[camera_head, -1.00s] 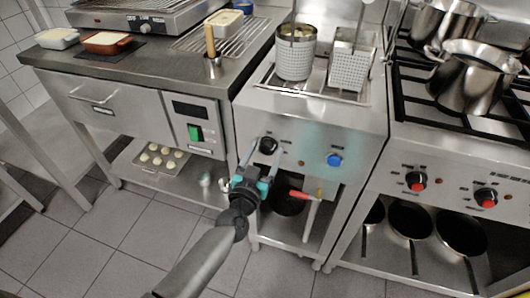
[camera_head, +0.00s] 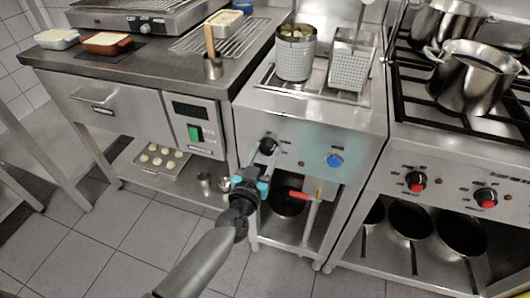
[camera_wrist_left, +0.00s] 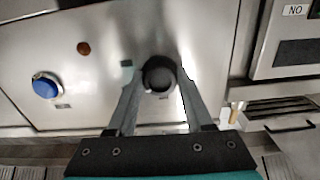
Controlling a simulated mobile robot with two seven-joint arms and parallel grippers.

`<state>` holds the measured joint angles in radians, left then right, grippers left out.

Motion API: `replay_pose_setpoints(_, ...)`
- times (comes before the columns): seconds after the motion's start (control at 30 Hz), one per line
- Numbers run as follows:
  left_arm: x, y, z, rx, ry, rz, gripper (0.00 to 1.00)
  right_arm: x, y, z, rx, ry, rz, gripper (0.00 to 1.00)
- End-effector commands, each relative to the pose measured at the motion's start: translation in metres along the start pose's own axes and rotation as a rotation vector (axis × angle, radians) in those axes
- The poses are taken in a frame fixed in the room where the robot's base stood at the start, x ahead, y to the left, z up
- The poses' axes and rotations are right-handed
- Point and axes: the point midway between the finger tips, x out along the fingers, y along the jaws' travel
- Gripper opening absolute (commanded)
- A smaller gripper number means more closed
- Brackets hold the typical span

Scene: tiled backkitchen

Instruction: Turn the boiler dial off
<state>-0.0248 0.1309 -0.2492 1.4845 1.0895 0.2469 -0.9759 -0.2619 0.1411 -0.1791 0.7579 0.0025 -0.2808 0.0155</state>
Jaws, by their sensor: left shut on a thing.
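The boiler (camera_head: 300,118) is a steel unit in the middle of the head view, with two baskets on top. Its black dial (camera_head: 268,145) is on the left of the front panel; it also shows in the left wrist view (camera_wrist_left: 159,74). My left gripper (camera_head: 262,158) reaches up to the dial, and its two fingers lie on either side of it. In the left wrist view the left gripper (camera_wrist_left: 158,88) is shut on the dial. The dial's pointer mark is too small to read. My right gripper is not in view.
A blue knob (camera_head: 334,160) sits right of the dial on the same panel. A red-handled valve (camera_head: 298,195) is below. The stove (camera_head: 450,160) with red-marked knobs is at the right, and a counter with a green switch (camera_head: 195,133) is at the left.

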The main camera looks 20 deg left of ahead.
Motion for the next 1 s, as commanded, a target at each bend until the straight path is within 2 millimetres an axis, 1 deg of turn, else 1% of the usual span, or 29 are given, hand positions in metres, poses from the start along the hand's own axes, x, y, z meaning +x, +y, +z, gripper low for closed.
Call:
replay_pose_setpoints(0.27, 0.000, 0.001, -0.001, -0.175, 0.000, 0.000, 0.00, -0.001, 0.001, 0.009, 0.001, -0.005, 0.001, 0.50)
replay_pose_setpoints(0.57, 0.000, 0.001, 0.000, -0.455, -0.001, 0.000, 0.00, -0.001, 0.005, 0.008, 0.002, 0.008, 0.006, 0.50)
replay_pose_setpoints(0.73, 0.000, 0.002, 0.000, -0.614, -0.001, 0.000, 0.00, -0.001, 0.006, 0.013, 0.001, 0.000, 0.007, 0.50)
replay_pose_setpoints(1.0, 0.000, 0.002, 0.000, -0.830, -0.001, 0.000, 0.00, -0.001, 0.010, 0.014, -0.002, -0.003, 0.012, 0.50)
